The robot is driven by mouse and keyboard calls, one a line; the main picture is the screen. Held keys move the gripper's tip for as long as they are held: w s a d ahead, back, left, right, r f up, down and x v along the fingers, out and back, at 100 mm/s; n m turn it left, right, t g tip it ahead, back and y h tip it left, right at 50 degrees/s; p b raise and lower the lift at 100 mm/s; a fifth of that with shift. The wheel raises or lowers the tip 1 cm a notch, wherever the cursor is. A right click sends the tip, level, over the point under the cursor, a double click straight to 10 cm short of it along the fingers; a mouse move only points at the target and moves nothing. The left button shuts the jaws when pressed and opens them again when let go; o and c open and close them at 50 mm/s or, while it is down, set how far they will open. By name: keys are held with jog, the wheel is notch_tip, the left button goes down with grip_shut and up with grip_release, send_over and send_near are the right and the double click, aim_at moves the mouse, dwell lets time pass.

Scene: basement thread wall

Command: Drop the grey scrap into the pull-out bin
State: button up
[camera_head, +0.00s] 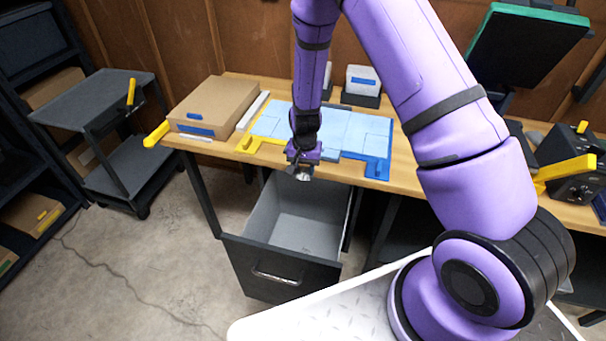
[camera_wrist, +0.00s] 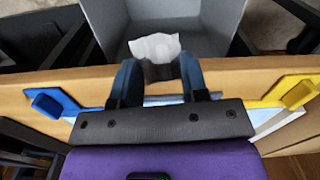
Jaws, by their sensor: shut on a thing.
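My gripper (camera_head: 303,170) is shut on the grey scrap (camera_wrist: 155,47), a pale crumpled piece between the fingertips in the wrist view. In the head view the scrap is small and hard to make out at the fingertips. The pull-out bin (camera_head: 275,268) is open below the bench's front edge, with a dark front, a metal handle and a grey interior. The bin's inside (camera_wrist: 210,20) also shows at the top of the wrist view and looks empty. My gripper is at the bench's front edge, above the back part of the bin.
The wooden bench (camera_head: 405,180) carries light-blue sheets (camera_head: 335,130) in a yellow and blue frame, a cardboard box (camera_head: 213,105) at left and a black-and-yellow machine (camera_head: 570,180) at right. A grey cart (camera_head: 100,100) stands left. Floor left of the bin is clear.

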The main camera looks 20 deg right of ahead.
aim_at(306, 172)
jog(key=shift+s+f, duration=0.55)
jog(key=shift+f, duration=0.25)
jog(key=shift+d+f, duration=0.1)
jog(key=shift+f, duration=2.85)
jog(key=o, duration=1)
jog(key=shift+c, duration=0.2)
notch_tip(306, 172, up, 11)
jog(key=shift+f, duration=0.1)
